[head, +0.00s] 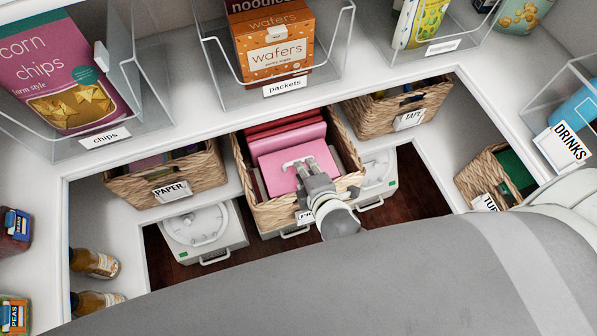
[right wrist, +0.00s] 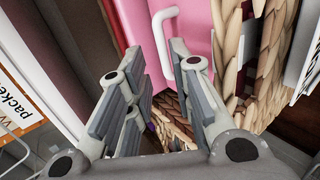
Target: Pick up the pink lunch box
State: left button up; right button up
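The pink lunch box (head: 292,176) stands among other pink and red boxes in a wicker basket (head: 355,184) in the middle of the lower shelf. It has a white handle. My right gripper (head: 309,172) is over the basket, close to the handle. In the right wrist view the pink lunch box (right wrist: 192,28) and its handle lie just beyond the fingertips. The right gripper (right wrist: 158,55) is open there, with its fingers apart and nothing clearly between them. Whether a finger touches the handle cannot be told. My left gripper is not in view.
A paper basket (head: 213,167) stands left and a tape basket (head: 437,98) right. Clear bins with chips (head: 68,70) and wafers (head: 275,40) sit on the shelf above. Its front edge (head: 180,135) runs close behind the basket. White appliances (head: 205,232) are below.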

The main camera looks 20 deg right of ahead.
jog(key=x, duration=0.5)
jog(key=shift+f, duration=0.2)
grip_shut()
